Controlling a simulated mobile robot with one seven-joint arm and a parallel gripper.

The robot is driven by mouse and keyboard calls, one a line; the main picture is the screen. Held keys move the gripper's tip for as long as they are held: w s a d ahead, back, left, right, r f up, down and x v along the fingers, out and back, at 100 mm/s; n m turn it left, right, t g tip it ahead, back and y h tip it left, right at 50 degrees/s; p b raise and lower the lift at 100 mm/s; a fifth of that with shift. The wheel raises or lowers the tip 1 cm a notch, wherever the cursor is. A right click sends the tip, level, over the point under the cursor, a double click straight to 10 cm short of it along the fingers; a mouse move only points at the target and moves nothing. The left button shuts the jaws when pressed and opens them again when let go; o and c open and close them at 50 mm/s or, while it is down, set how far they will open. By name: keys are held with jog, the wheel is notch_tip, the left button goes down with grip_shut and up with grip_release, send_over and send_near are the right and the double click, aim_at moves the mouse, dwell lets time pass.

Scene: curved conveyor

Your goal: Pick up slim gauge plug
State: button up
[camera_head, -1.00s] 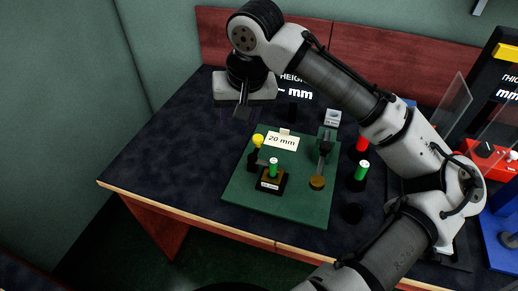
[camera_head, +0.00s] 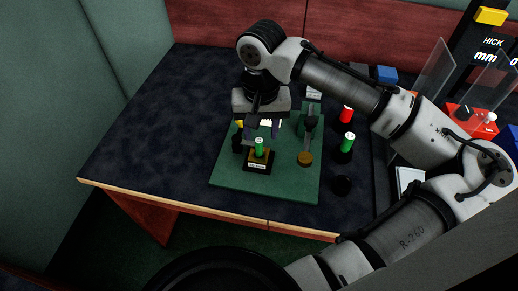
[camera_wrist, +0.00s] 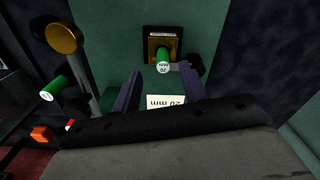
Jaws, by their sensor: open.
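A green-topped plug (camera_head: 259,147) stands upright in a small dark, labelled block (camera_head: 258,165) on the green board (camera_head: 290,188). In the wrist view this plug (camera_wrist: 163,64) shows a white, marked end, and its block (camera_wrist: 158,32) lies beyond it. A second green-topped plug (camera_head: 347,143) and a red-topped one (camera_head: 346,114) stand right of the board. I cannot tell from looks which one is called slim. My gripper (camera_head: 262,131) is open and empty, above the board just behind the block. In the wrist view its fingers (camera_wrist: 160,78) point toward the first plug, apart from it.
A dark stand with a brass-coloured foot (camera_head: 305,158) is right of the block. A white "20 mm" card (camera_wrist: 166,101) lies between the fingers in the wrist view. The table's left side is clear.

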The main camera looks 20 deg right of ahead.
aim_at(259, 140)
notch_tip(259, 140, down, 4)
jog(key=shift+w+a+f, duration=0.15)
jog(key=shift+c, duration=0.3)
grip_shut()
